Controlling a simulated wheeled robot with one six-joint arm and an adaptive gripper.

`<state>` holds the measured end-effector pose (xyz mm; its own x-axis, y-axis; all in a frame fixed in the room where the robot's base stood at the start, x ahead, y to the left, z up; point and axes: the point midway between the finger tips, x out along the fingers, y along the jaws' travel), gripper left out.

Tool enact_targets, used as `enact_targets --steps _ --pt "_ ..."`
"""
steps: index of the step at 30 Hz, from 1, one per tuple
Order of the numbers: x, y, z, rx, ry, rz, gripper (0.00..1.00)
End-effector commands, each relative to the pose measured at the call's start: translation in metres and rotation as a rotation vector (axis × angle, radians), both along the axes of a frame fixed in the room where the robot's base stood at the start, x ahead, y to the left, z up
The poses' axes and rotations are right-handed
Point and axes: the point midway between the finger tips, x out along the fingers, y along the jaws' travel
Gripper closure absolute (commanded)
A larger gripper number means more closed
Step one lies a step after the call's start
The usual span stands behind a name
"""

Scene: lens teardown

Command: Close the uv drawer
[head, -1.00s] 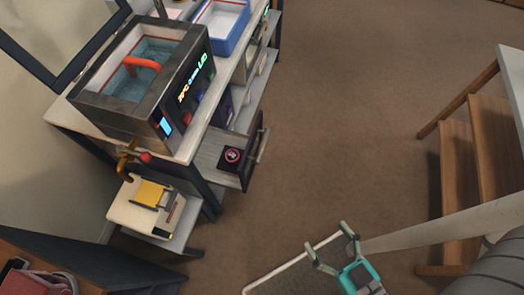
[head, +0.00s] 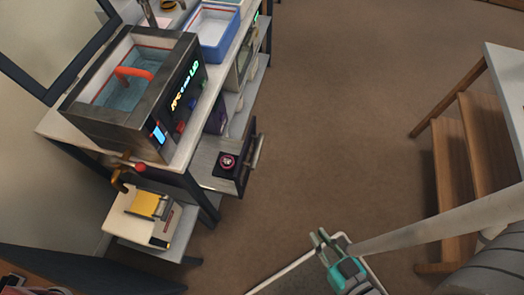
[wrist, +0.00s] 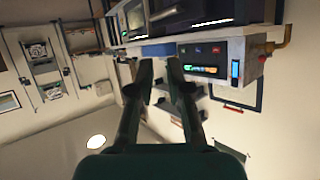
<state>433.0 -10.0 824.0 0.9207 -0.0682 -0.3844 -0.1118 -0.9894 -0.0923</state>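The pulled-out drawer (head: 213,176) juts from under the bench's right side in the head view. Its front carries a bar handle (head: 256,152), and I cannot read a "uv" label on it. A small dark block with a pink-ringed round top (head: 228,162) sits inside. My gripper (head: 319,236) is over the floor, below and right of the drawer, well apart from it and its handle. In the wrist view the gripper (wrist: 160,72) shows that gap, with nothing held.
The bench carries a metal tank (head: 130,85) with a red-orange handle and a blue-rimmed tray (head: 212,25). A low stand (head: 150,215) with a yellow spool is left of the drawer. Wooden steps (head: 465,160) stand at the right. The floor (head: 340,120) between is clear.

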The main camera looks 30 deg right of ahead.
Motion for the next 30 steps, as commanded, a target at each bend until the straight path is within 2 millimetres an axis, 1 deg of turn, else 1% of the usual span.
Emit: enact_targets --steps 1,2,3,5,6,8,9,12,15,19,21,23,26,27,29,30 --pt "0.007 -0.004 -0.026 0.045 0.041 -0.047 1.00" --pt "0.009 -0.005 -0.042 0.077 0.071 -0.070 1.00" --pt "0.013 -0.006 -0.062 0.121 0.108 -0.101 1.00" --pt "0.020 -0.006 -0.092 0.191 0.163 -0.140 1.00" --pt "0.025 -0.006 -0.110 0.239 0.197 -0.162 1.00" --pt "0.034 -0.005 -0.136 0.313 0.243 -0.191 1.00" --pt "0.040 -0.004 -0.151 0.366 0.272 -0.208 1.00" --pt "0.059 0.000 -0.186 0.498 0.336 -0.235 1.00" --pt "0.081 0.002 -0.213 0.632 0.384 -0.244 1.00" --pt "0.115 0.002 -0.235 0.810 0.424 -0.227 1.00" --pt "0.134 -0.001 -0.240 0.904 0.434 -0.205 1.00" --pt "0.151 -0.005 -0.242 0.981 0.438 -0.177 1.00" --pt "0.178 -0.018 -0.237 1.102 0.431 -0.119 1.00" --pt "0.188 -0.025 -0.233 1.148 0.423 -0.091 1.00" --pt "0.203 -0.037 -0.225 1.213 0.410 -0.043 1.00" --pt "0.212 -0.046 -0.218 1.253 0.396 -0.008 1.00"
